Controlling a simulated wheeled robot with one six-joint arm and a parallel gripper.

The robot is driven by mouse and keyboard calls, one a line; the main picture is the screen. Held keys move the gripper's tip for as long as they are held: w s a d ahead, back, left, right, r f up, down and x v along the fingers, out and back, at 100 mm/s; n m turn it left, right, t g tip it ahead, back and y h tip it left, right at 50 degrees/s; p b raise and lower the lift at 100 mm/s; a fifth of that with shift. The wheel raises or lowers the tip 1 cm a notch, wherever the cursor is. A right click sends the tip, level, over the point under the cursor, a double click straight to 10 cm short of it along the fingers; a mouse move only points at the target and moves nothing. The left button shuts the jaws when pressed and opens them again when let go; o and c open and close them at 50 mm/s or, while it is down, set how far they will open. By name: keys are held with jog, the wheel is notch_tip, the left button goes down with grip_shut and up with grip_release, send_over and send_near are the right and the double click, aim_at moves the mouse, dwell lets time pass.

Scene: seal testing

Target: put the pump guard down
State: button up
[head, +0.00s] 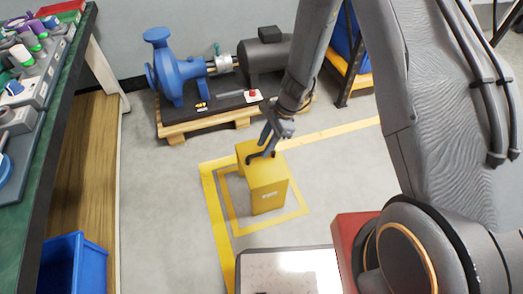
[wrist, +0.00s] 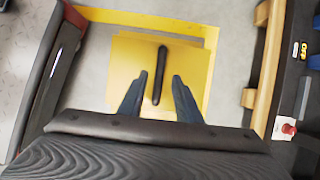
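The pump guard (head: 268,188) is a yellow box with a dark bar handle on top. It looks upright on the floor inside a yellow-outlined square (head: 240,231). In the wrist view the guard's yellow top (wrist: 125,70) lies below my gripper, with the black handle (wrist: 160,62) running between the fingers. My gripper (wrist: 160,76) is open, with a gap on each side of the handle. In the head view my gripper (head: 270,140) is at the top of the guard, close to the handle. The exact height of the fingertips over the guard is hard to tell.
A blue pump (head: 178,75) and dark motor (head: 265,58) stand on a wooden pallet (head: 178,131) behind the guard. A green-topped workbench (head: 57,95) and a blue bin (head: 72,265) are at left. Grey floor is clear left of the square.

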jog(key=s+p+v, duration=0.1)
jog(key=p+v, duration=0.1)
jog(key=v, duration=0.5)
jog(key=s+a+r+n+h, duration=0.1)
jog(key=s+a+r+n, duration=0.3)
jog(key=r, duration=0.4)
jog(key=s+a+r+n, duration=0.1)
jog(key=s+r+n, duration=0.35)
jog(key=r, duration=0.45)
jog(key=s+d+r+n+t+h, duration=0.1)
jog(key=s+d+r+n+h, duration=0.1)
jog(key=s+r+n, duration=0.9)
jog(key=s, duration=0.2)
jog(key=shift+s+d+r+h, duration=0.15)
jog(key=shift+s+d+h, duration=0.15)
jog(key=shift+s, duration=0.05)
jog(key=shift+n, duration=0.25)
